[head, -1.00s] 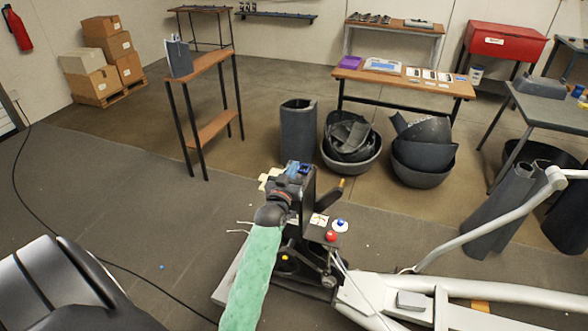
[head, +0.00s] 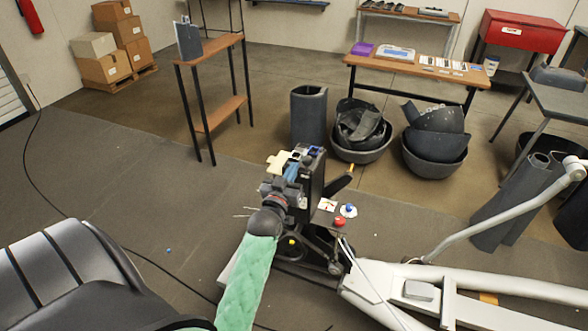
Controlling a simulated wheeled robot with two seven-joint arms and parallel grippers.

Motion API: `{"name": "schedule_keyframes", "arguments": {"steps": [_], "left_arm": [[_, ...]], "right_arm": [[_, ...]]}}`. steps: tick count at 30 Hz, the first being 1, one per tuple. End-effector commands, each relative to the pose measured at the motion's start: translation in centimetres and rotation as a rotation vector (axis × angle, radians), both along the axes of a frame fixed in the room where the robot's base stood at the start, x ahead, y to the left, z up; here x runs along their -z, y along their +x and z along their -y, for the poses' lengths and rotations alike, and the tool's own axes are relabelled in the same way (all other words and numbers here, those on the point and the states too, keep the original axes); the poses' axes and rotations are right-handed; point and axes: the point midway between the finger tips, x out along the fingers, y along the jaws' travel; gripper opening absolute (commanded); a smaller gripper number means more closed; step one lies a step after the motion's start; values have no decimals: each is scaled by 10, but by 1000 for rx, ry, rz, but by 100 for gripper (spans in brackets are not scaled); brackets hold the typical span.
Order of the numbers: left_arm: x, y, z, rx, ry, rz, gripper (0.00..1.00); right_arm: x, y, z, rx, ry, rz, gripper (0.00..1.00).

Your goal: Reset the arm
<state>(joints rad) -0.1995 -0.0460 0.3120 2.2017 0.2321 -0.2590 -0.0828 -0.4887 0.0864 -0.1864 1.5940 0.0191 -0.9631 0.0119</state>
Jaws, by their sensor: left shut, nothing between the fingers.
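My left arm, in a green sleeve, reaches up from the bottom centre of the head view. Its left gripper (head: 284,170) is beyond the dark wrist, beside the black upright (head: 312,177) of a machine. The fingers are small and partly lost against the upright and the cream and blue parts there. They look shut with nothing between them. I cannot tell whether the gripper touches the upright. My right gripper is not in view.
The machine's pale frame (head: 480,285) runs to the lower right. A red button (head: 339,223) and a blue-topped button (head: 348,210) sit by the upright. Dark bins (head: 436,160) and a wooden table (head: 420,68) stand beyond. A black cable (head: 62,212) crosses the open floor at left.

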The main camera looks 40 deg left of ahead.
Motion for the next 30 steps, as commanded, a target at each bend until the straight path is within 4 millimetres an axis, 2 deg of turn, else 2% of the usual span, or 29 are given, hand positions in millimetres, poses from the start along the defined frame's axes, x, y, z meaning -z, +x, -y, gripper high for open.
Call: {"name": "schedule_keyframes", "arguments": {"steps": [15, 20, 22, 25, 29, 30], "left_arm": [[0, 0, 0, 1, -3, 1, 0], [14, 3, 2, 15, -30, -69, 0], [37, 6, 2, 21, -50, -151, 0], [89, 15, 9, 39, -82, -298, 0], [160, 23, 34, 81, -115, -484, 0], [183, 23, 43, 96, -122, -541, 0]], "right_arm": [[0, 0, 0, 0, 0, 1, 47], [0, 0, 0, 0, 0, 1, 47], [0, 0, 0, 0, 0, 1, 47], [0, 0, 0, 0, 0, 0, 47], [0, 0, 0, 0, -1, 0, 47], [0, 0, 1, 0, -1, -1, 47]]}}
